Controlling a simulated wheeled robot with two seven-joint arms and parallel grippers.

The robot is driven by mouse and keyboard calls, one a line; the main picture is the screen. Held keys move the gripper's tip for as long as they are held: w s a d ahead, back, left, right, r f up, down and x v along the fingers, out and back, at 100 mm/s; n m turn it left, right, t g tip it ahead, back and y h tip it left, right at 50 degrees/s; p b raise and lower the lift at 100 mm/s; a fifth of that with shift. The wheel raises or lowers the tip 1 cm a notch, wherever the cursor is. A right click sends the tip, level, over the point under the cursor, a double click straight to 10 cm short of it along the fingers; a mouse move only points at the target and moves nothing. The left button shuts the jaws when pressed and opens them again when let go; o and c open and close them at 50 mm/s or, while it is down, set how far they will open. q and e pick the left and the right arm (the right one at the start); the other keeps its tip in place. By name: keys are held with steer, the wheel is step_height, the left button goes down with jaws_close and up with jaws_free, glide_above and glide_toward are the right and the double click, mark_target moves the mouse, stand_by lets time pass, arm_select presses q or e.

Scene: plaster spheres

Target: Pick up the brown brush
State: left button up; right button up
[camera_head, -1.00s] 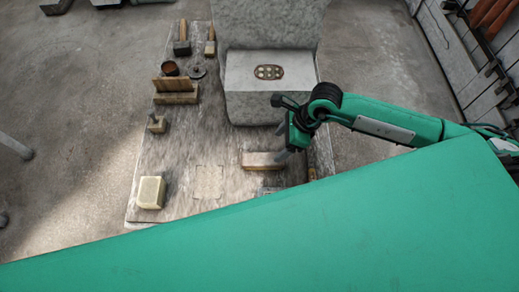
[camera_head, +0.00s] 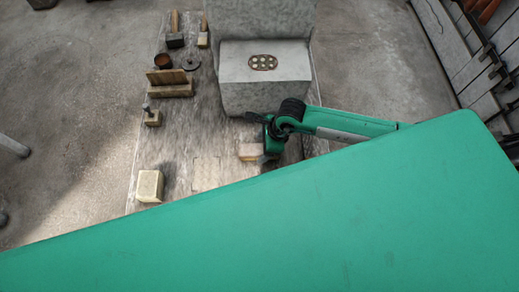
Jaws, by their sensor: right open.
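A pale tan-brown block (camera_head: 249,152), which looks like the brown brush, lies on the worn board (camera_head: 215,125). Its right part is hidden behind my right gripper (camera_head: 268,147). The right gripper is open and points down at the block's right end. Its fingertips are hidden, so I cannot tell whether they touch the block. My left gripper is not in view.
A cream block (camera_head: 150,185) sits at the board's front left. A wooden holder (camera_head: 170,84), a rust-brown pot (camera_head: 163,62) and handled tools (camera_head: 175,34) stand farther back. A grey stone block (camera_head: 264,80) rises behind the right gripper. My green body hides the front.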

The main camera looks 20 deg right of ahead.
steer(key=shift+x, duration=1.2)
steer(key=c, duration=1.1)
steer(key=shift+r, duration=0.65)
steer(key=shift+c, duration=0.2)
step_height(320, 180, up, 10)
step_height(320, 180, up, 9)
steer(key=b, duration=0.1)
glide_above(259, 149)
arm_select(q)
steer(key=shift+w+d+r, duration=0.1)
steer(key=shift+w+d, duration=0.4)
arm_select(e)
steer(key=shift+d+f, duration=0.1)
steer(key=o, duration=0.5)
steer(key=c, duration=0.3)
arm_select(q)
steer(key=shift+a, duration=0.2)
